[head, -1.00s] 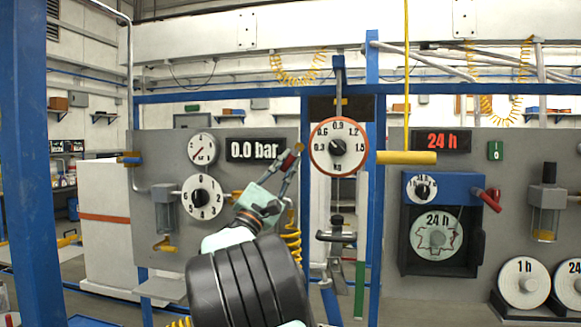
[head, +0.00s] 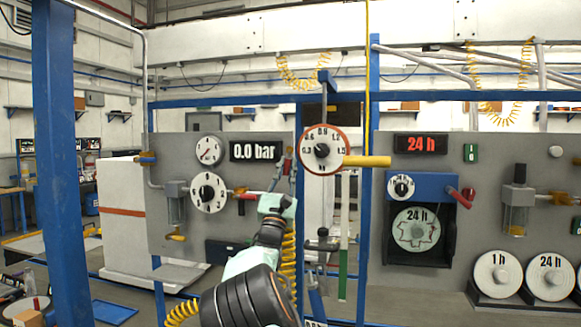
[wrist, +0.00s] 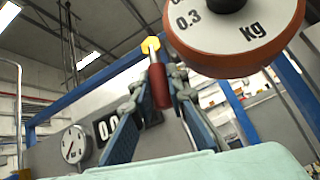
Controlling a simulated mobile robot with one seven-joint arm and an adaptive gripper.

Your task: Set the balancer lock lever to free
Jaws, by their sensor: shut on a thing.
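The balancer (head: 322,151) is the round white kg dial with an orange rim, hanging at the middle of the head view. In the wrist view its rim (wrist: 240,62) fills the upper right, close to the fingers. A lever with a red grip (wrist: 159,86) and a yellow upper end (wrist: 151,45) stands just left of the dial; I take it for the lock lever. My gripper (wrist: 160,98) is shut on the red grip, one finger on each side. In the head view my gripper (head: 287,166) is small and its fingers partly hide the lever.
A yellow bar (head: 367,161) sticks out right of the dial. Behind are the left panel with the 0.0 bar display (head: 255,151) and the right panel with the 24 h display (head: 421,145). A yellow coiled hose (head: 288,262) hangs beside my arm. A blue post (head: 60,180) stands at left.

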